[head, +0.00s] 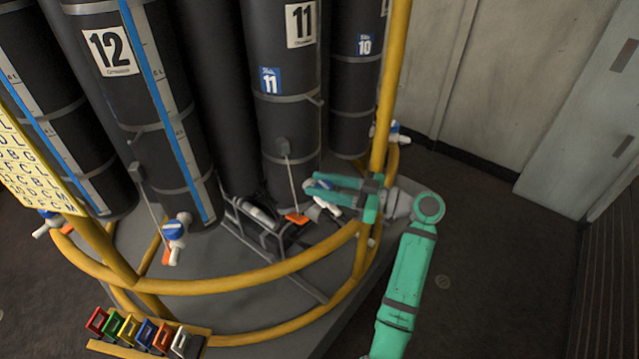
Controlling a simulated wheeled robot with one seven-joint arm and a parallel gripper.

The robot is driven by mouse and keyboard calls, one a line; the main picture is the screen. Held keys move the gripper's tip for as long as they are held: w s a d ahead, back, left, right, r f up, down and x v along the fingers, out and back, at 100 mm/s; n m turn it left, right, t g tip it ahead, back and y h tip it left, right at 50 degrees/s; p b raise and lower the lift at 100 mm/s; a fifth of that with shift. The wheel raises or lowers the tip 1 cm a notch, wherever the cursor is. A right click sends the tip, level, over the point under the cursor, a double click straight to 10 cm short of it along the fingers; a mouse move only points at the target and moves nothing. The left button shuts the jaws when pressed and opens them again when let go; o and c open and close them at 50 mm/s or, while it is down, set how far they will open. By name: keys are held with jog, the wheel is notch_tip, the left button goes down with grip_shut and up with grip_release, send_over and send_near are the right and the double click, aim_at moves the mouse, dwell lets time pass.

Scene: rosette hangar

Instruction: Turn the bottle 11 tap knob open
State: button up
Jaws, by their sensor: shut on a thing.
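Bottle 11 (283,125) is a tall dark cylinder with a white "11" label and a small blue "11" label. Its tap (329,209) is low on its right side, with a white spout. The blue tap knob (324,184) shows only in part between the teal fingers. My gripper (318,186) reaches in from the right and is shut on this knob. The fingers hide much of the knob, so its exact angle is hard to tell. An orange tag (297,218) hangs on a pale rod beside the tap.
A yellow rail (260,281) curves around the bottles, with a yellow post (388,85) close to my gripper. Bottle 12 (135,90) and its blue-knobbed tap (174,232) stand left. Bottle 10 (357,85) is behind. Coloured tags (145,330) sit lower left. Floor at right is clear.

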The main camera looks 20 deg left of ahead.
jog(key=shift+w+d, duration=0.35)
jog(key=o, duration=1.1)
jog(key=shift+c, duration=0.2)
jog(key=shift+s+a, duration=0.1)
jog(key=shift+a, duration=0.05)
jog(key=d, duration=1.1)
